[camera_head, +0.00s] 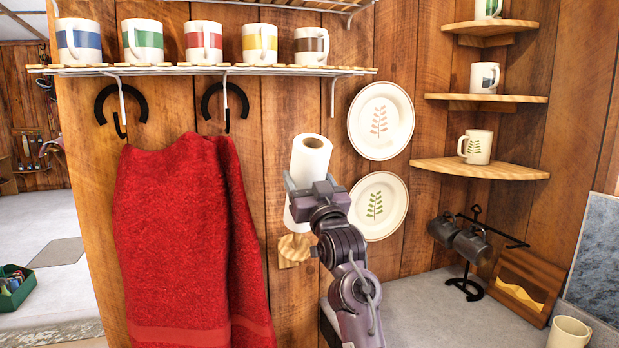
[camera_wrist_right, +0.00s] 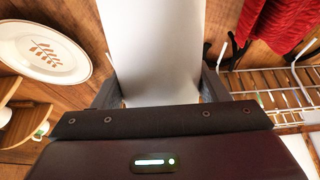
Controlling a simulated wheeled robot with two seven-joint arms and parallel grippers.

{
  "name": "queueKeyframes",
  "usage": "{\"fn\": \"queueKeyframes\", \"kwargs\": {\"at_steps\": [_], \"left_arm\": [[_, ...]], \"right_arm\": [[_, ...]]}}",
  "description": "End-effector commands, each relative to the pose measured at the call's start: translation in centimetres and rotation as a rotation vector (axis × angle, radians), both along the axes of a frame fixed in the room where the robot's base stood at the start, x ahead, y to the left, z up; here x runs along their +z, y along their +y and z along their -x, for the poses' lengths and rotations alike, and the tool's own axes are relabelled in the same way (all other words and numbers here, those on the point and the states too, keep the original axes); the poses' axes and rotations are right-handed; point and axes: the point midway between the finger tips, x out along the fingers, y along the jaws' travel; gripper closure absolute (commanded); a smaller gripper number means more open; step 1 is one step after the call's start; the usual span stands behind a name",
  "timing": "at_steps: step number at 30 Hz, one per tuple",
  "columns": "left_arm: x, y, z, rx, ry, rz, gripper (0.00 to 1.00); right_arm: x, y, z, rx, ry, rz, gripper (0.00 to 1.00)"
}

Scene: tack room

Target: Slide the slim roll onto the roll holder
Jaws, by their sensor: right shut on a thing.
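The slim roll (camera_head: 309,156) is white with a dark open core at its top end. It stands nearly upright, leaning slightly, in front of the plank wall. My right gripper (camera_head: 311,184) is shut around it, with one finger on each side. In the right wrist view the white roll (camera_wrist_right: 160,45) fills the space between the fingers. The roll holder (camera_head: 295,247) shows as a pale wooden piece on the wall, just below the gripper. White shows between gripper and holder. I cannot tell whether the roll is around the holder's post, which is hidden. My left gripper is not in view.
A red towel (camera_head: 185,235) hangs close to the left. Two plates, an upper (camera_head: 380,121) and a lower (camera_head: 377,206), hang close to the right. A wire shelf (camera_head: 200,70) with several mugs is above. A grey counter (camera_head: 410,305) lies below right.

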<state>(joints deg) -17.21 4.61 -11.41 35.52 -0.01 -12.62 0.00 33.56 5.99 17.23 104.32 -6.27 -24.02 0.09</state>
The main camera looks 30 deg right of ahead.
Motion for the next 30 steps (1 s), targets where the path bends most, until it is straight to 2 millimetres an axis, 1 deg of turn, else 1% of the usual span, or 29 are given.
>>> {"fn": "queueKeyframes", "kwargs": {"at_steps": [1,18,24,30], "left_arm": [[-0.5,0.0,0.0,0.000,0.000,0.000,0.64],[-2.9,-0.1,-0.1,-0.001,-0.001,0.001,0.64],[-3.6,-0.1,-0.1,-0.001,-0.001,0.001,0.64],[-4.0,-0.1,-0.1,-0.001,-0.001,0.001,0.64]], "right_arm": [[-0.6,0.0,-0.2,0.000,0.000,0.000,0.57],[-4.7,-0.5,-2.0,0.000,-0.001,0.001,0.57],[-5.9,-0.7,-2.6,0.000,-0.001,0.001,0.57],[-6.6,-0.7,-3.0,0.000,-0.003,0.002,0.57]]}}
